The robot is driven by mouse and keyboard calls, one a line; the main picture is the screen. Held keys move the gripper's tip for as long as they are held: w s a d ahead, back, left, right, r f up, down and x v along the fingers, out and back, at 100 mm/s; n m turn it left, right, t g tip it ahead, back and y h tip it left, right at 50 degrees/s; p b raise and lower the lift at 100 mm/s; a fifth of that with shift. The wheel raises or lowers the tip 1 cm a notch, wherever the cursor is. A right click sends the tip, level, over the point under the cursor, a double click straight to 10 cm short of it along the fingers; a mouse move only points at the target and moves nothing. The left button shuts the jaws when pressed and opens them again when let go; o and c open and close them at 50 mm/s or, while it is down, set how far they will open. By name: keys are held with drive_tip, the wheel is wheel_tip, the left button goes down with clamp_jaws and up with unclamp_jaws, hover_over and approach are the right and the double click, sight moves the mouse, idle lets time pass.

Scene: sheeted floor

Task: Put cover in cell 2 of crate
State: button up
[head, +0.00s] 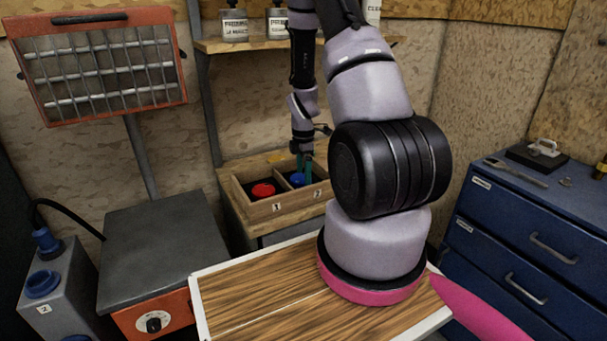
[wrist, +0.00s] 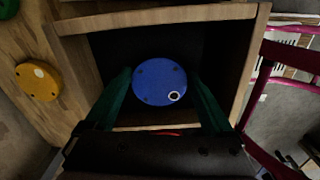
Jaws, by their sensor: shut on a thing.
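My gripper (wrist: 161,84) has green fingers and is shut on a round blue cover (wrist: 160,82) with small dark dots and one white ring. In the head view the blue cover (head: 297,179) shows at the right cell of the wooden crate (head: 249,209), marked 2. In the wrist view it lies within the outline of the dark-floored cell, between the walls. I cannot tell whether it touches the cell floor. A red round piece (head: 263,190) lies in the left cell, marked 1. The arm partly hides the crate's right end.
Yellow (wrist: 38,82) and green (wrist: 8,8) discs show on wood left of the cell in the wrist view. A shelf with bottles (head: 235,25) is above the crate. A tilted red-framed rack (head: 98,65) stands left; a blue drawer cabinet (head: 535,240) stands right.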

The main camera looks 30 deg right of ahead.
drive_tip(key=o, duration=1.5)
drive_tip(key=shift+f, duration=0.15)
wheel_tip(320, 180, up, 12)
wheel_tip(320, 180, up, 11)
drive_tip(key=m+t, duration=0.2)
drive_tip(key=m, duration=0.3)
hover_over(295, 183)
drive_tip(key=s+a+r+m+t, duration=0.1)
drive_tip(key=s+a+r+m, duration=0.2)
drive_tip(key=s+r+m, duration=0.2)
drive_tip(key=s+a+r+m+t+y, duration=0.1)
drive_tip(key=s+a+r+m+t, duration=0.1)
drive_tip(key=s+r+m, duration=0.3)
drive_tip(key=s+a+r+m+t+y, duration=0.1)
drive_tip(key=s+a+r+m+t, duration=0.1)
drive_tip(key=s+a+r+m, duration=0.3)
drive_tip(key=shift+s+r+m, duration=0.15)
drive_tip(key=shift+s+r, duration=0.6)
drive_tip(key=shift+r, duration=0.3)
drive_tip(key=shift+s+r+m, duration=0.15)
drive_tip(key=shift+s+r, duration=0.55)
drive_tip(key=shift+r, duration=0.3)
drive_tip(key=shift+d, duration=0.1)
